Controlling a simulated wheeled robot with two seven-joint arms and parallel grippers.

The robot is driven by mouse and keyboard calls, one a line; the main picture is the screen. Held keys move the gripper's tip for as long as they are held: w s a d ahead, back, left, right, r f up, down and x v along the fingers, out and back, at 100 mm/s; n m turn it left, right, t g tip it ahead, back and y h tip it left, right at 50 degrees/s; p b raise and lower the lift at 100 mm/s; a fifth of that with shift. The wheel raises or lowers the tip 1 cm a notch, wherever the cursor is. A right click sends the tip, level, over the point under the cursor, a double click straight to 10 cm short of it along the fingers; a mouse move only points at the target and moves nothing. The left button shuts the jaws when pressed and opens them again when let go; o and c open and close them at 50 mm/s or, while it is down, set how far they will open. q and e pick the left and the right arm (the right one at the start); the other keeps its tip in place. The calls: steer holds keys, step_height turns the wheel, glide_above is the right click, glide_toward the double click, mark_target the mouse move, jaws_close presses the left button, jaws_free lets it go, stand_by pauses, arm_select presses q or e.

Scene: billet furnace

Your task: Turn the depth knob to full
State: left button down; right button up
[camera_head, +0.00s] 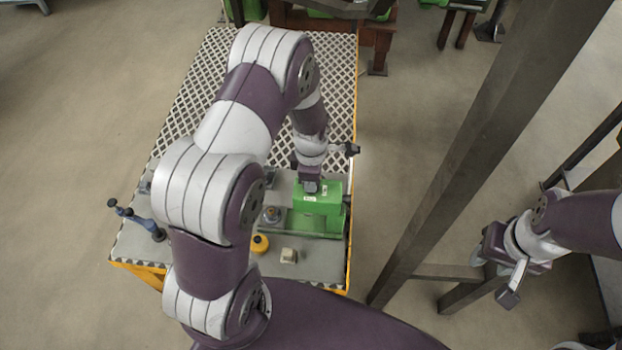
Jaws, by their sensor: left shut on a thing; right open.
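A green machine (322,212) stands on the table below my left arm. My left gripper (310,187) points down at the back of its top and is shut on a small part there. The gripper hides that part, so I cannot make out whether it is the depth knob. A dark round piece (347,200) sticks out at the machine's right side. A grey round piece (271,214) sits at its left. My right gripper (494,283) is open and empty, off to the right, well away from the table.
The table (185,120) has a patterned top and yellow edges. A yellow round item (260,243), a pale block (289,256) and a blue tool (138,220) lie near its front. A dark steel post (480,150) stands between the table and my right arm.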

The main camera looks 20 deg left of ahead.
arm_select(q)
steer(key=shift+w+r, duration=0.1)
steer(key=shift+w, duration=0.05)
stand_by(0.3)
steer(key=c, duration=1.1)
jaws_free()
step_height(320, 180, up, 13)
steer(key=b, duration=0.3)
steer(key=shift+f, duration=0.2)
